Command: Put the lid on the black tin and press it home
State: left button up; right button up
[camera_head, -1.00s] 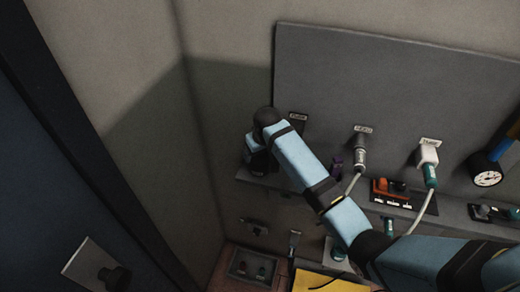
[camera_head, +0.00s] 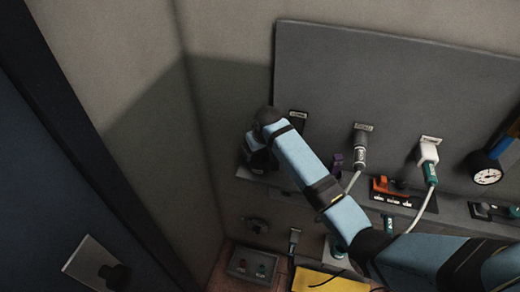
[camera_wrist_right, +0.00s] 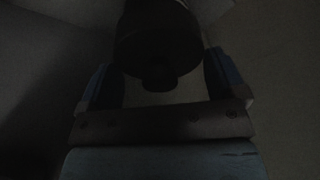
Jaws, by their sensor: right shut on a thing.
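In the head view my right arm reaches in from the right, across the wall shelf. My right gripper (camera_head: 258,160) is a dark shape at its far end, close to the left end of the shelf, with its fingers hard to make out. In the dark right wrist view its fingers (camera_wrist_right: 160,68) stand on either side of a dark round thing (camera_wrist_right: 156,38) with a small knob on its near face. I take it to be the lid, shut between the fingers. I cannot tell it apart from a tin behind it. My left gripper is out of view.
A grey shelf (camera_head: 285,192) runs along the wall below a grey panel (camera_head: 390,80). Plugs with cables (camera_head: 428,152), a round gauge (camera_head: 487,172) and a red-handled switch (camera_head: 390,187) are to the right. A yellow sheet (camera_head: 325,281) and a button box (camera_head: 252,265) lie below.

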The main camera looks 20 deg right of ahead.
jog(key=shift+f, duration=0.8)
dwell(0.9)
jog(key=o, duration=0.5)
jog(key=shift+c, duration=0.2)
jog(key=shift+r, duration=0.15)
jog(key=shift+r, duration=3.4)
